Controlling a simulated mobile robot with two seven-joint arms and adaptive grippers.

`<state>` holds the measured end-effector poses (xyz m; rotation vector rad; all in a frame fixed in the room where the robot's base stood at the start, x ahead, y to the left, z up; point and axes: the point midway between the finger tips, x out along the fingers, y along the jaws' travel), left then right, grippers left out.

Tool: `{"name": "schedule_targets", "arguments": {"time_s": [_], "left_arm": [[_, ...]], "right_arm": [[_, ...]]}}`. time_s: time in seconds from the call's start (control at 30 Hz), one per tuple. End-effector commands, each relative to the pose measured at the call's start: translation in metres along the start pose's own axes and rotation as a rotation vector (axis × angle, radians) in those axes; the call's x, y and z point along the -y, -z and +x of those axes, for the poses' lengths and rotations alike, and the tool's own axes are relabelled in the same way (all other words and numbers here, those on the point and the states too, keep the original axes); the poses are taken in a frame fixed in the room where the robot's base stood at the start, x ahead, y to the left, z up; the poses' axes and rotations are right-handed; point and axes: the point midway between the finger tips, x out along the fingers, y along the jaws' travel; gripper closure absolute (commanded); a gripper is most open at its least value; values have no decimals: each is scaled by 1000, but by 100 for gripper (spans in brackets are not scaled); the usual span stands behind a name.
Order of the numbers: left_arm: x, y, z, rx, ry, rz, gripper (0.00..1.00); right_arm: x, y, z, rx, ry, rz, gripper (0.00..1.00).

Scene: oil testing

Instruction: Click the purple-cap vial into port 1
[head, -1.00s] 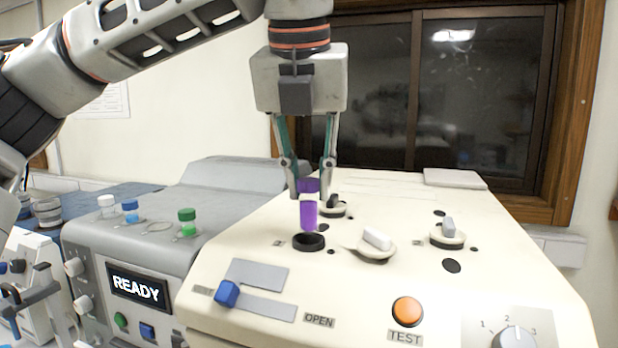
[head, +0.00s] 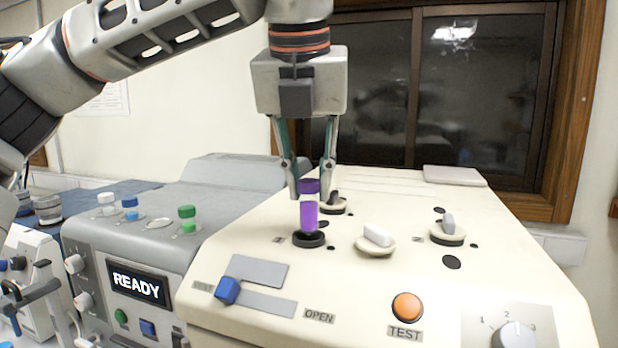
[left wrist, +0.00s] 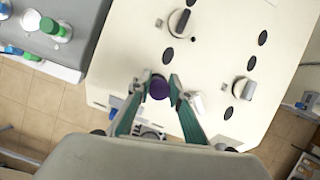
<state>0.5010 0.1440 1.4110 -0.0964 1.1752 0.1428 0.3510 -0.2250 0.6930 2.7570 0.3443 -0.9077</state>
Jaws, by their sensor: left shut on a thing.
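The purple-cap vial (head: 309,217) stands upright over the black ring of the near-left port (head: 309,240) on the cream machine. Its lower end meets the ring; I cannot tell how deep it sits. My left gripper (head: 309,190) points straight down and is shut on the vial near its purple cap. In the left wrist view the purple cap (left wrist: 159,88) sits between the fingertips (left wrist: 158,80). The port is hidden beneath the cap there. My right gripper is not in view.
A grey machine (head: 150,240) at left reads READY and holds green-, blue- and white-capped vials. A window stands behind.

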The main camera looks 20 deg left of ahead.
Motion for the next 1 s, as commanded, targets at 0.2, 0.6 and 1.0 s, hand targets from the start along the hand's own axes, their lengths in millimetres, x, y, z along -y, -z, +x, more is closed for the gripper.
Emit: {"name": "schedule_targets", "arguments": {"time_s": [0.2,0.6,1.0], "left_arm": [[0,0,0,1,0,0,100],[0,1,2,1,0,0,100],[0,4,11,2,0,0,100]], "right_arm": [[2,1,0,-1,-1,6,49],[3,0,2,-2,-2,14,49],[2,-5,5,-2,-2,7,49]]}}
